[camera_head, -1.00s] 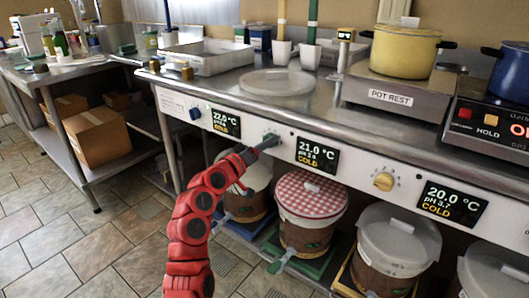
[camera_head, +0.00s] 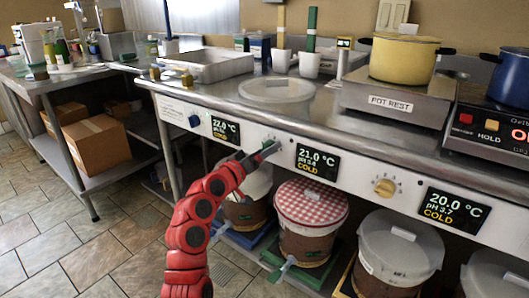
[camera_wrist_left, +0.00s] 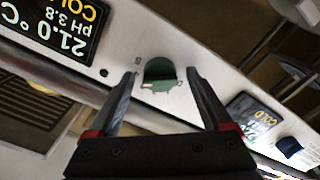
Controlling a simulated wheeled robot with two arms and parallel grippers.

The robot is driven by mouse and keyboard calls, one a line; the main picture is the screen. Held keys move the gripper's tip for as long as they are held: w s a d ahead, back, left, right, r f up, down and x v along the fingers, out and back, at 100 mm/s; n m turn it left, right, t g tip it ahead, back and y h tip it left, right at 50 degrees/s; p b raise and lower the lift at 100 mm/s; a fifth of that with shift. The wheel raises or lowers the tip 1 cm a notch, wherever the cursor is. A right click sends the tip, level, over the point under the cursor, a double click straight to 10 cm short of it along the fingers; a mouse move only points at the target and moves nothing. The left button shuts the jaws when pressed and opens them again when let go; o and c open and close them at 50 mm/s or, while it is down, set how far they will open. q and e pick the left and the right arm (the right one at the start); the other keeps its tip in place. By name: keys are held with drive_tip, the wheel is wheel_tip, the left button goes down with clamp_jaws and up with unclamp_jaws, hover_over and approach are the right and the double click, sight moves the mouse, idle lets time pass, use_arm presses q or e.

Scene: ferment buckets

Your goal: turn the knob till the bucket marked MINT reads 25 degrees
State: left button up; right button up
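My left gripper (camera_head: 268,151) is at the white control panel, just left of the display reading 21.0 °C COLD (camera_head: 318,161). In the left wrist view, its two fingers (camera_wrist_left: 161,76) stand apart on either side of a green knob (camera_wrist_left: 160,72), with gaps between fingers and knob. The other displays read 22.0 °C COLD (camera_head: 225,130) beside a blue knob (camera_head: 195,121), and 20.0 °C COLD (camera_head: 453,212) beside a yellow knob (camera_head: 384,187). Lidded buckets stand below: one with a red checked cover (camera_head: 311,203), one with a pale lid (camera_head: 399,246). I cannot read MINT on any. My right gripper is not in view.
Above the panel is a steel counter with a clear round lid (camera_head: 276,89), a metal tray (camera_head: 205,64), a yellow pot (camera_head: 403,57) and a blue pot (camera_head: 510,76). A side table with cardboard boxes (camera_head: 96,142) stands left. The tiled floor at left is clear.

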use_arm(q)
drive_tip(key=p+v, duration=0.3)
drive_tip(key=v, duration=1.4)
drive_tip(key=shift+s+a+p, duration=0.15)
drive_tip(key=shift+p, duration=0.25)
